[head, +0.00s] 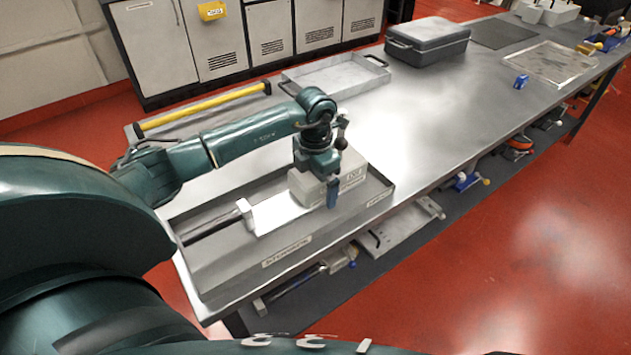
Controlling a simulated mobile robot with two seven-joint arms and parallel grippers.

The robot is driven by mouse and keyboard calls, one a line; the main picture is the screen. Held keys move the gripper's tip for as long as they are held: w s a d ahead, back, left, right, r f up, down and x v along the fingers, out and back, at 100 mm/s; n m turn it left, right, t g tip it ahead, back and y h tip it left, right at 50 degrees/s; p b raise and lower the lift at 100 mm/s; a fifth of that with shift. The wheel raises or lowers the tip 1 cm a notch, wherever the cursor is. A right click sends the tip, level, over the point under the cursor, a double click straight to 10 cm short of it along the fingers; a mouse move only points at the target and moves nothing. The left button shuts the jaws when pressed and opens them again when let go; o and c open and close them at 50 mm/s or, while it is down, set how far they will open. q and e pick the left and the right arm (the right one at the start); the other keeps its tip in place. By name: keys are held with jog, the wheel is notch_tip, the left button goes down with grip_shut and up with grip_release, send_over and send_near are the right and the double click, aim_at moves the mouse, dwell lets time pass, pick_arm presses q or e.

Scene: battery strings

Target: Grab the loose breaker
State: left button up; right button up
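A pale grey block (352,172) with a small label sits at the right end of a long grey tray (225,275) on the near part of the metal table. It may be the breaker, but I cannot tell for sure. My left gripper (326,185) points down at this block, with one finger in front of its near side. The other finger is hidden, so I cannot tell whether the gripper is closed on it. A small blue object (521,82) stands alone farther along the table. My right gripper is out of view.
In the tray, a white plate (275,213) and dark rods (208,228) lie left of the block. A yellow bar (200,109), an empty shallow tray (335,77) and a dark grey case (428,42) are behind. The table's middle is clear. Tools fill the lower shelf.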

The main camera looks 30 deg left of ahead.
pick_arm(q)
jog(key=c, duration=1.7)
jog(key=shift+w+r, duration=0.1)
jog(key=shift+c, duration=0.2)
